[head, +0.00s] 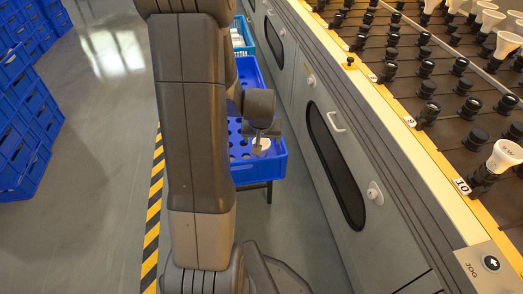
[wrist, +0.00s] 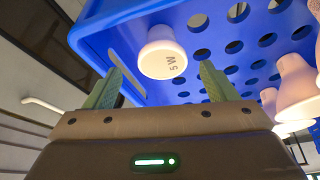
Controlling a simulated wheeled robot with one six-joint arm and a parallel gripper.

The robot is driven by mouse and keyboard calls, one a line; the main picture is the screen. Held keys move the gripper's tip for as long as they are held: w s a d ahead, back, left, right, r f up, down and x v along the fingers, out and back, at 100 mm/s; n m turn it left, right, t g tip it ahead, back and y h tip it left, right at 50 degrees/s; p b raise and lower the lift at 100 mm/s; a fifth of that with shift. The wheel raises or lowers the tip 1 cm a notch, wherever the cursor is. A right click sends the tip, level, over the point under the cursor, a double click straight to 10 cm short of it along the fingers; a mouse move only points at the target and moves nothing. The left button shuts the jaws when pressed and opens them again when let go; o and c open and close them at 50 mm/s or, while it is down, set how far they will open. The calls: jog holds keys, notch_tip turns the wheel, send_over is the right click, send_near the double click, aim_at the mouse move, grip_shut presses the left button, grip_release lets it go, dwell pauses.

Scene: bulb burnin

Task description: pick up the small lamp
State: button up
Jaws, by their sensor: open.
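A small white lamp (wrist: 163,56) with dark marking on its round face is in the blue crate in the wrist view, close to the crate's wall. It also shows in the head view (head: 262,147), partly covered by my gripper. My gripper (wrist: 160,78) is open, with its two green fingers apart and the lamp in the gap beyond their tips. I see no contact between fingers and lamp. The blue crate (head: 281,165) has a floor with round holes and stands on a dark stand. The lamp's narrow end is hidden or hard to make out.
Larger pale lamps (wrist: 298,90) stand at the right of the wrist view. A second crate (head: 248,49) with white items is behind. The grey cabinet with a rack of sockets (head: 427,112) runs along the right. Stacked blue crates (head: 20,125) are at left; the floor between is free.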

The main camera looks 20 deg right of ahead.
aim_at(261, 143)
jog(key=b+x, duration=0.2)
jog(key=x, duration=0.4)
jog(key=shift+w+a+f, duration=0.1)
jog(key=shift+w+f, duration=0.05)
jog(key=shift+f, duration=0.25)
jog(key=c, duration=1.1)
